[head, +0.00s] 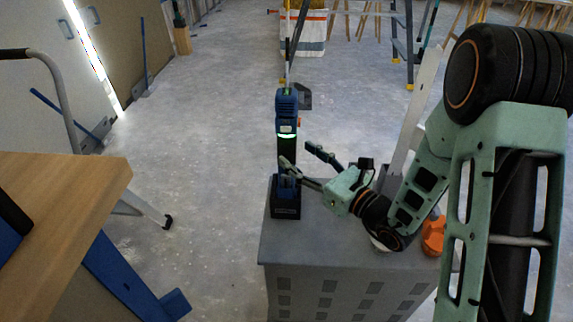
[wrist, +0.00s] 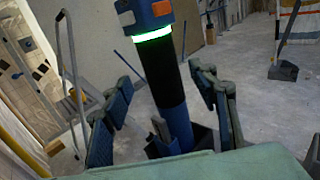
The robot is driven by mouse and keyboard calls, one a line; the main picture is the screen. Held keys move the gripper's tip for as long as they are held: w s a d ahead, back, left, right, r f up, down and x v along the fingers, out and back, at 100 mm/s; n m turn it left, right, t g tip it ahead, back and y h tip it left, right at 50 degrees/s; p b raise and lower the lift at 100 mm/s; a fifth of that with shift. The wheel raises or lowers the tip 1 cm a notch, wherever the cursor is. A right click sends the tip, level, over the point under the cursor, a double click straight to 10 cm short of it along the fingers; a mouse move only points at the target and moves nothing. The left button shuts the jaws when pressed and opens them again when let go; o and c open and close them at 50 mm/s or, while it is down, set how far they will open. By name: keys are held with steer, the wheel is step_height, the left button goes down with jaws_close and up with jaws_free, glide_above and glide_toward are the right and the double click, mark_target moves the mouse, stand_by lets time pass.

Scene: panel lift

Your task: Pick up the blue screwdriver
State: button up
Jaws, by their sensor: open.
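The blue screwdriver (head: 287,108) is a thick power tool with a blue head, a glowing green ring and a black grip. It stands upright in a dark holder (head: 286,209) on a grey cabinet. My gripper (head: 298,155) is open and comes from the right, level with its lower grip. In the wrist view the screwdriver (wrist: 170,85) shows between the two spread fingers of my gripper (wrist: 161,77), with gaps at both sides. One finger overlaps the lower grip in the head view. I cannot tell whether it touches.
The grey cabinet (head: 335,245) has some bare top around the holder. An orange object (head: 433,236) lies at its right, beside my arm. A wooden table (head: 65,190) stands at the left. Open concrete floor (head: 215,90) lies behind, with a ladder (head: 402,50) farther back.

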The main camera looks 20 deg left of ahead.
mark_target(293, 151)
steer(key=b+x, duration=0.1)
steer(key=x, duration=0.4)
steer(key=shift+w+f+b, duration=0.15)
steer(key=shift+f+b, duration=0.05)
steer(key=shift+b, duration=0.1)
jaws_close()
steer(key=shift+r, duration=0.15)
